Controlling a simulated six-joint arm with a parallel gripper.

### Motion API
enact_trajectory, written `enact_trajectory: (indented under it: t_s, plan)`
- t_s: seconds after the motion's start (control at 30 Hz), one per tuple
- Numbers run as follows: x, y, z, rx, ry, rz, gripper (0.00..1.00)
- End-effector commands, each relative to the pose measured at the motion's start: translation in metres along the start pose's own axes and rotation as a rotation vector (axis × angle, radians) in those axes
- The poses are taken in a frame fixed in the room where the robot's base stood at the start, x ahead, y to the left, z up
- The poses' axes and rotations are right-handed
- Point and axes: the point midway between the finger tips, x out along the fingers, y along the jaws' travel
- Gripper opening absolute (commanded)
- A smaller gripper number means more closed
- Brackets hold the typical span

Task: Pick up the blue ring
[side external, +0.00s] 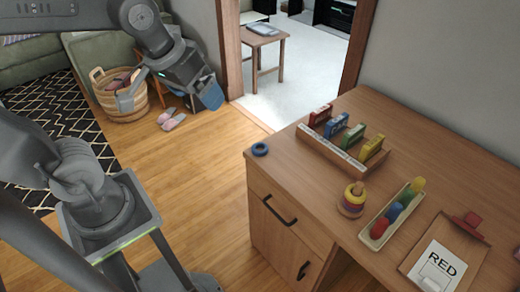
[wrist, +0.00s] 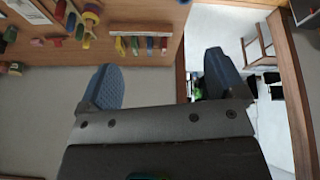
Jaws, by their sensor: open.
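The blue ring (side external: 260,149) lies flat near the left corner of the wooden desk (side external: 290,150) in the side external view. I cannot clearly make it out in the wrist view. My gripper (wrist: 160,78) shows two blue-grey fingers spread wide apart, with nothing between them. In the side external view, a blue finger of my gripper (side external: 208,94) is up and to the left of the desk, over the floor side and well apart from the ring.
A wooden rack (side external: 345,155) with coloured blocks stands behind and right of the ring. A ring stacker (side external: 352,199), a tray (side external: 376,232) of coloured pieces and a clipboard (side external: 445,262) are farther right. A doorway and wall lie behind. The desk around the ring is clear.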

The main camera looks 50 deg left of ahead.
Motion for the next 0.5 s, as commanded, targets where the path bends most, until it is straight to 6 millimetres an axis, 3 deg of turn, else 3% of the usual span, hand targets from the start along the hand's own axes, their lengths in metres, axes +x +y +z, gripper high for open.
enact_trajectory:
  t_s: [0.1, 0.27, 0.5]
  plan:
    - [0.024, -0.001, -0.036, -0.191, -0.064, -0.03, 0.89]
    - [0.066, -0.006, -0.077, -0.454, -0.131, -0.078, 0.89]
    - [0.152, -0.024, -0.123, -0.846, -0.217, -0.179, 0.89]
